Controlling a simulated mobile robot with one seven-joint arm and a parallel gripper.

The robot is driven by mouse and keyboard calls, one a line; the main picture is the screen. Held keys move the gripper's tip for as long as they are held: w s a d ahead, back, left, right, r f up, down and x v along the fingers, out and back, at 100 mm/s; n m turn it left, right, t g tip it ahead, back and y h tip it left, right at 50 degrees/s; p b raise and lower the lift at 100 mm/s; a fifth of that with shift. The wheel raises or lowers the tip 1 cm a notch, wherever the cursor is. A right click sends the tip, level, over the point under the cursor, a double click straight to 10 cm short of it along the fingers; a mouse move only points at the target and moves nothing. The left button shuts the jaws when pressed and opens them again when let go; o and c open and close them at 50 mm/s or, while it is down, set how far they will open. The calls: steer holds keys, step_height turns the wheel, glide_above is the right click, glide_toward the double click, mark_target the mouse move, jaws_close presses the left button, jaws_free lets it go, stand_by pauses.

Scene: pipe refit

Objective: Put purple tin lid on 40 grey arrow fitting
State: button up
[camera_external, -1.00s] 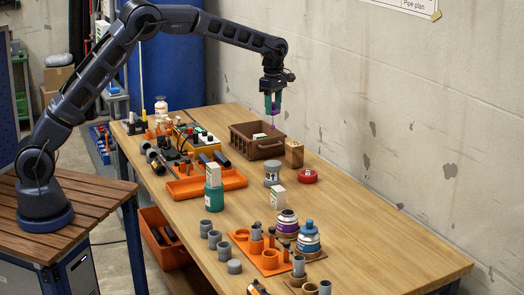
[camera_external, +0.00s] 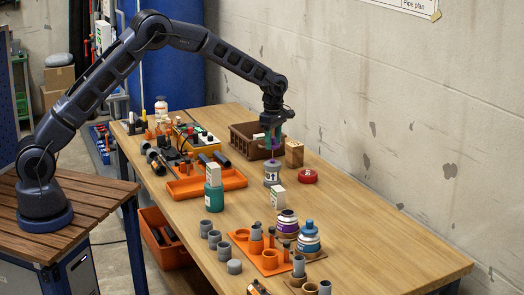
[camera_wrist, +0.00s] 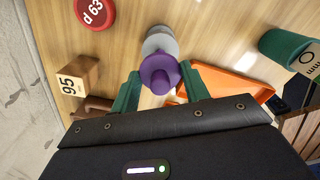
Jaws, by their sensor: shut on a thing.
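My gripper (camera_external: 272,143), with green fingers, is shut on the purple tin lid (camera_wrist: 160,74) by its upper part. In the external view the lid shows as a small purple patch (camera_external: 272,161) just above the top of a grey, round, upright fitting with a pale label (camera_external: 272,176). In the wrist view the grey fitting (camera_wrist: 160,39) shows beyond the lid, partly hidden by it. The lid looks slightly off its middle there. I cannot tell whether lid and fitting touch. The number on the fitting is not readable.
A red round lid (camera_external: 307,176) and a wooden block marked 95 (camera_wrist: 78,77) stand close by. A brown crate (camera_external: 243,138) is behind, a white box (camera_external: 277,197) in front. An orange tray (camera_external: 190,186) and a green tin (camera_external: 213,198) lie left. The right tabletop is clear.

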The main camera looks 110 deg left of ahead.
steer(key=shift+f, duration=0.15)
steer(key=o, duration=1)
steer(key=shift+c, duration=0.2)
step_height(320, 180, up, 12)
steer(key=shift+r, duration=0.2)
